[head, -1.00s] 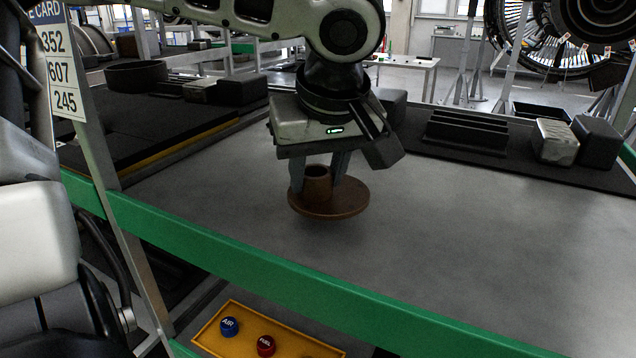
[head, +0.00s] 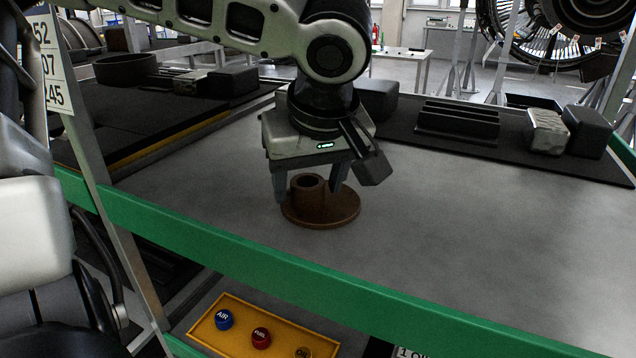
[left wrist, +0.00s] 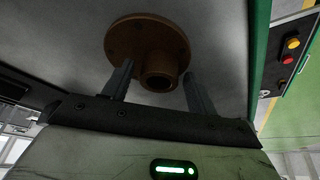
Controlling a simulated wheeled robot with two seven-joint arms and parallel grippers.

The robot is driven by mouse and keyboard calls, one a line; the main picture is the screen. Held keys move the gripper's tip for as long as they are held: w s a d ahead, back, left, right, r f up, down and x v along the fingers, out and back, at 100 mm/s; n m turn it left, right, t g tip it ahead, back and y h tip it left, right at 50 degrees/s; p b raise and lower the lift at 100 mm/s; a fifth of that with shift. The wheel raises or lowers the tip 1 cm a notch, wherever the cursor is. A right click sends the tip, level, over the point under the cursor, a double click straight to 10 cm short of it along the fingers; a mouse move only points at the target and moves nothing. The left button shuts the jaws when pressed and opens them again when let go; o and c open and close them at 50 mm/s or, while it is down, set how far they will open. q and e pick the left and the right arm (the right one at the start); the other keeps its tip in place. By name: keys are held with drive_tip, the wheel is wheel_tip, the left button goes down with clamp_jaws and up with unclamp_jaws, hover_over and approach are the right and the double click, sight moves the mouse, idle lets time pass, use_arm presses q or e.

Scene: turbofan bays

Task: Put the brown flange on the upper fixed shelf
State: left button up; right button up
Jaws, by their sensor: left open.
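The brown flange (head: 335,208), a round disc with a short hollow hub, rests on the grey shelf surface (head: 450,240) behind the green front edge. Its hub points up. My left gripper (head: 307,192) is right above it, with its fingers spread on either side of the hub and apart from it. In the left wrist view the flange (left wrist: 148,48) shows beyond the two open fingers (left wrist: 157,88), with a gap on each side of the hub. My right gripper is not in view.
The green rail (head: 250,255) runs along the shelf's front. A black slotted rack (head: 457,122) and blocks (head: 588,132) stand on a dark mat at the back. A yellow tray (head: 215,335) with coloured caps is below. The shelf's right side is clear.

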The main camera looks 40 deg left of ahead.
sight(316, 216)
use_arm(q)
drive_tip(key=v, duration=0.5)
drive_tip(key=shift+s+d+r, duration=0.1)
drive_tip(key=shift+d+r, duration=0.1)
drive_tip(key=shift+d, duration=0.1)
drive_tip(key=s+d, duration=0.1)
drive_tip(key=d, duration=0.1)
drive_tip(key=s+d+b, duration=0.1)
drive_tip(key=s+d, duration=0.1)
drive_tip(key=d, duration=0.1)
drive_tip(key=s+d+b, duration=0.1)
drive_tip(key=d, duration=0.2)
drive_tip(key=shift+s+d+f, duration=0.2)
drive_tip(key=shift+d+f, duration=0.05)
drive_tip(key=shift+s+d+r, duration=0.15)
drive_tip(key=shift+s+d, duration=0.35)
drive_tip(key=shift+d, duration=0.35)
